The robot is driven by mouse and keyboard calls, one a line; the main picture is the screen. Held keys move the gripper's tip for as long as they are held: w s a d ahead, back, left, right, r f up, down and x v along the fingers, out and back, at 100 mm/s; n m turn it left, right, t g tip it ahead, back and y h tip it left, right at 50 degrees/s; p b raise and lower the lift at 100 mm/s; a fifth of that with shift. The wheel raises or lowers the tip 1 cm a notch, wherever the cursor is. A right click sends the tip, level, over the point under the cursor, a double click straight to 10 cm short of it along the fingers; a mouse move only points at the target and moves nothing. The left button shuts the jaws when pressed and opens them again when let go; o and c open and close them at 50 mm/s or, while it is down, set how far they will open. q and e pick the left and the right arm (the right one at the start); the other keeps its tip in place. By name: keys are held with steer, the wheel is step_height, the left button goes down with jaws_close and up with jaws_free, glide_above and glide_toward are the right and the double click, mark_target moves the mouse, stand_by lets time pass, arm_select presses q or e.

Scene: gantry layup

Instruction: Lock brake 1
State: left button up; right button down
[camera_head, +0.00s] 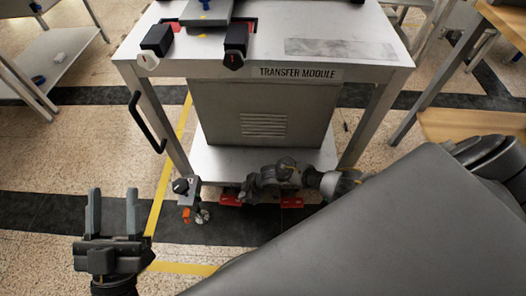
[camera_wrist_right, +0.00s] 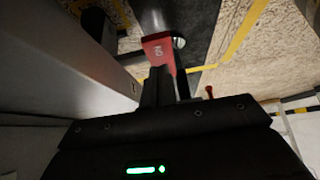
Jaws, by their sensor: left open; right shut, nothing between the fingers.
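Two red pedals show low at the transfer module's base in the head view, a left one (camera_head: 230,198) and a right one (camera_head: 291,202). In the right wrist view a red pedal (camera_wrist_right: 159,50) carries white lettering that looks like "ON" turned over. My right gripper (camera_wrist_right: 168,78) is shut and empty, its fingers right at this pedal; I cannot tell whether they touch. In the head view my right wrist partly hides the pedals. My left gripper (camera_head: 113,212) is open and empty, left of the module and apart from it. No brake number is readable on the pedals.
The transfer module (camera_head: 263,110) stands ahead with a grey top. Two black handles (camera_head: 157,38) (camera_head: 235,42) stick out at its top edge. A black side handle (camera_head: 146,122) and a knobbed fitting (camera_head: 187,187) are on its left. A wooden bench (camera_head: 470,124) stands right.

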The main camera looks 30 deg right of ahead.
arm_select(q)
steer(key=a+f+n+g+y+p, duration=0.2)
steer(key=a+f+g+y+p, duration=0.2)
steer(key=f, duration=1)
steer(key=a+g+y, duration=0.1)
steer(key=g+y, duration=0.2)
steer(key=g, duration=0.2)
steer(key=shift+w+y, duration=0.2)
steer(key=shift+y, duration=0.1)
arm_select(e)
steer(key=s+d+r, duration=0.4)
steer(key=d+r, duration=0.2)
steer(key=d, duration=0.1)
steer(key=shift+s+r, duration=0.2)
steer(key=shift+s, duration=0.1)
